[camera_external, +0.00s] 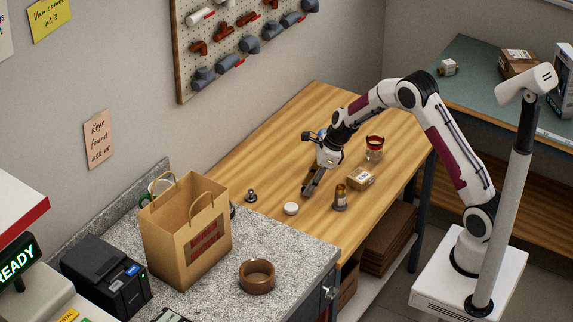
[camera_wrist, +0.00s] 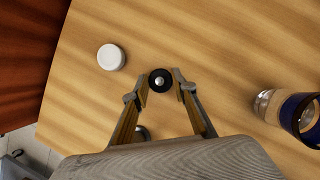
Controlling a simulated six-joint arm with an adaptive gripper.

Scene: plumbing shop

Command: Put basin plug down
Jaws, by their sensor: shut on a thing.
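The basin plug (camera_wrist: 160,80), a small round black piece with a silver centre, sits between my fingertips in the wrist view. My gripper (camera_wrist: 161,88) is shut on it. In the external view my gripper (camera_external: 306,192) points down low over the wooden bench (camera_external: 285,125), just above and right of a white round disc (camera_external: 291,208). The plug is hard to make out there against the dark fingertips. I cannot tell whether it touches the bench. The white disc also shows left of the plug in the wrist view (camera_wrist: 111,57), apart from it.
A brass fitting (camera_external: 340,198), a small box (camera_external: 361,177) and a red-topped jar (camera_external: 375,148) stand right of my gripper. A small dark metal piece (camera_external: 251,196) stands to the left. A blue-rimmed clear object (camera_wrist: 298,115) is at the wrist view's right. A paper bag (camera_external: 187,235) stands on the counter.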

